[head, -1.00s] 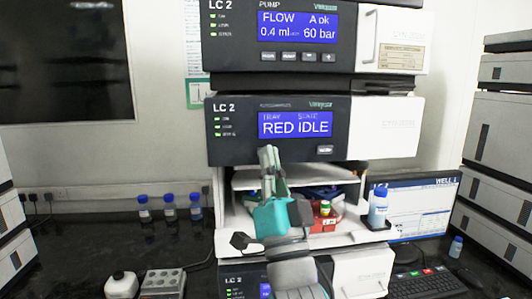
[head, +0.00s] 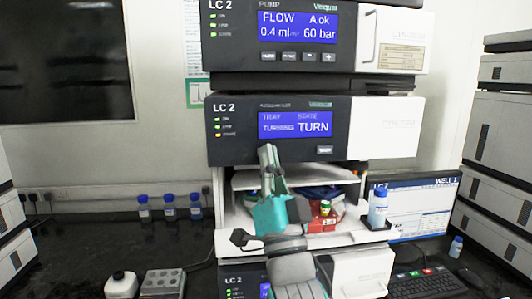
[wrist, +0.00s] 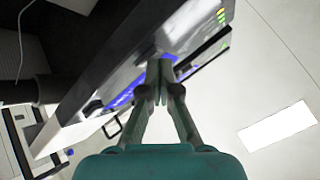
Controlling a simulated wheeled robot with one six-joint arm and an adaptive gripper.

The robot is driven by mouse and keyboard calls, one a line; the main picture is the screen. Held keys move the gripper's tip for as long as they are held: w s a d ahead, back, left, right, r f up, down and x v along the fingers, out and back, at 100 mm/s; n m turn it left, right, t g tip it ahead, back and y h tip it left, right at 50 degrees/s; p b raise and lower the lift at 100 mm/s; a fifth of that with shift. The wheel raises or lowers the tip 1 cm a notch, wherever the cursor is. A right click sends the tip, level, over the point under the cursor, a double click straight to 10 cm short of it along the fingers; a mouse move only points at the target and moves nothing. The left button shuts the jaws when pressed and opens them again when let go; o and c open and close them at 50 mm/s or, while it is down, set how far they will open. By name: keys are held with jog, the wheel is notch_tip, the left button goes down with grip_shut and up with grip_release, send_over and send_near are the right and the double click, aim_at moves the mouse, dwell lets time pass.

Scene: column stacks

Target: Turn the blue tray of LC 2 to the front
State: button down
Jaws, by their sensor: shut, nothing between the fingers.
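The LC 2 autosampler module (head: 235,140) has a blue display (head: 295,124) that reads TRAY TURNING and STATE TURN. A small button (head: 325,150) sits below the display at right. In the open bay beneath, a red tray (head: 325,225) with a vial faces the front. Blue (head: 318,191) shows behind it, partly hidden by my arm. My gripper (head: 267,152) is shut and empty, upright before the module's lower edge, left of the button. In the wrist view its closed fingertips (wrist: 160,72) overlap the module's front; contact cannot be told.
The pump module (head: 230,50) stands above, showing FLOW 0.4 ml and 60 bar. A blue-capped bottle (head: 378,208) stands on a ledge at the bay's right. A monitor (head: 425,205) and keyboard (head: 425,282) are to the right. Several blue-capped bottles (head: 169,208) stand at left.

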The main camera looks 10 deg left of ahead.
jog(key=shift+s+d, duration=0.25)
jog(key=shift+s, duration=0.55)
jog(key=shift+s, duration=0.15)
jog(key=shift+s+d, duration=0.25)
jog(key=shift+s, duration=0.5)
jog(key=shift+s+d, duration=0.2)
jog(key=shift+s, duration=0.6)
jog(key=shift+s+d, duration=0.25)
jog(key=shift+s, duration=0.5)
dwell(3.5)
